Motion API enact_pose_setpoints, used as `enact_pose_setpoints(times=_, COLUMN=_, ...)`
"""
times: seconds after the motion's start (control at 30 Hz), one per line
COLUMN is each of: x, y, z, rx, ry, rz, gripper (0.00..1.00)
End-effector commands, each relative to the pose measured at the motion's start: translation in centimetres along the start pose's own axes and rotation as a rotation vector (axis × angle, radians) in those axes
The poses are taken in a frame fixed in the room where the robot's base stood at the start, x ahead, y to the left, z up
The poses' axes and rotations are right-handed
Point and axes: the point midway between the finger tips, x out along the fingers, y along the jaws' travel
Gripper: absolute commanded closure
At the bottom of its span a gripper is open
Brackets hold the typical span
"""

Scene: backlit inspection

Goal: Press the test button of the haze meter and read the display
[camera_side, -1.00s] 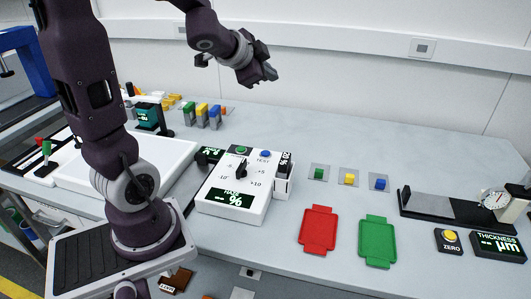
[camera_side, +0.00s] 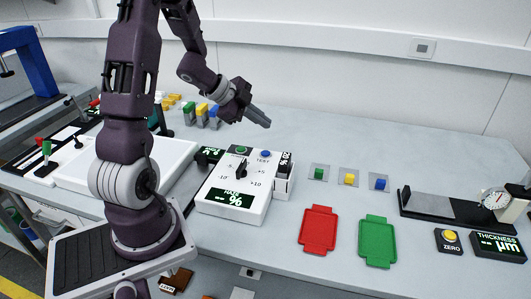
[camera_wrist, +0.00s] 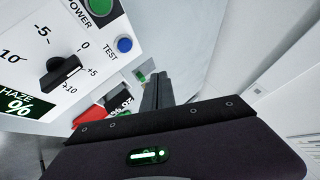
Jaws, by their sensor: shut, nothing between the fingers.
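The haze meter (camera_side: 235,188) is a white box on the bench with a green POWER button (camera_side: 241,149), a blue TEST button (camera_side: 265,153), a black dial and a display (camera_side: 230,198) reading "HAZE %" with no number that I can make out. In the wrist view the blue TEST button (camera_wrist: 124,45) lies left of the fingers, and the black dial (camera_wrist: 62,72) and part of the display (camera_wrist: 20,103) show at the left. My gripper (camera_side: 265,121) is shut and empty, above and behind the meter, apart from it. It also shows in the wrist view (camera_wrist: 155,78).
A red tray (camera_side: 318,230) and a green tray (camera_side: 376,241) lie right of the meter. Behind them are small green, yellow and blue blocks (camera_side: 349,179). A thickness gauge (camera_side: 450,207) stands at the right. A white light panel (camera_side: 90,175) lies to the left.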

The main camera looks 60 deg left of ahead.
Motion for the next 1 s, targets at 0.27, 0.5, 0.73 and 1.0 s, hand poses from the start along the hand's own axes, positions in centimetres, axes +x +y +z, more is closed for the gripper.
enact_pose_setpoints(times=0.27, x=2.9, y=2.2, z=2.2, rx=-0.005, ry=-0.003, rz=0.002, gripper=1.00)
enact_pose_setpoints(times=0.5, x=4.5, y=3.3, z=3.3, rx=-0.003, ry=-0.001, rz=0.001, gripper=1.00)
enact_pose_setpoints(times=0.73, x=4.8, y=3.5, z=3.5, rx=-0.001, ry=-0.002, rz=-0.001, gripper=1.00)
enact_pose_setpoints(times=1.0, x=4.8, y=3.5, z=3.5, rx=-0.001, ry=-0.002, rz=-0.001, gripper=1.00)
